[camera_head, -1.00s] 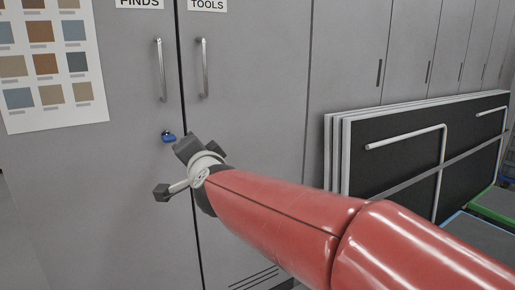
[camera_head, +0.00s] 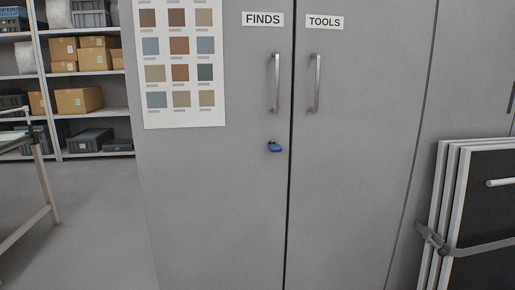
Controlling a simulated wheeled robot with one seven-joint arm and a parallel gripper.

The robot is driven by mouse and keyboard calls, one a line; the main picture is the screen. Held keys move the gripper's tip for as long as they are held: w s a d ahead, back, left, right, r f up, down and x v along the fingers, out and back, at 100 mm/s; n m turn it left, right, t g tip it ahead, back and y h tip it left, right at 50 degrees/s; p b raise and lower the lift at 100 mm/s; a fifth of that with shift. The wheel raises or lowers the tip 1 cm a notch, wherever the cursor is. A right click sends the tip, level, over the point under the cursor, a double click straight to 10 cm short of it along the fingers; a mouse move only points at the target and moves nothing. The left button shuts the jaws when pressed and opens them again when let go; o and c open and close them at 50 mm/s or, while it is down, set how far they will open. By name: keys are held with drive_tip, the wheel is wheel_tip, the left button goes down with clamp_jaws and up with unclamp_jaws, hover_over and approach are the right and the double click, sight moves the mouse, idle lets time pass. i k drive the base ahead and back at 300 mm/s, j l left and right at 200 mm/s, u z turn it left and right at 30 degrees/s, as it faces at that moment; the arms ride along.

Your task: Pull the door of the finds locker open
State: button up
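The finds locker door (camera_head: 215,200) is a grey panel under a white label reading FINDS (camera_head: 263,19). It stands shut, flush with the door to its right. Its upright metal bar handle (camera_head: 275,83) is near its right edge. A blue key or lock piece (camera_head: 274,147) sits below the handle. A colour chart (camera_head: 180,70) is fixed on the door's upper left. My gripper is not in the current view.
The TOOLS door (camera_head: 350,170) with its own bar handle (camera_head: 315,83) adjoins on the right. Framed black panels (camera_head: 480,195) lean at the far right. Shelves with boxes (camera_head: 85,100) and a table (camera_head: 30,190) stand left. Grey floor (camera_head: 100,225) is open between.

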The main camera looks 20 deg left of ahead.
sight(208, 82)
drive_tip(key=u, duration=1.3)
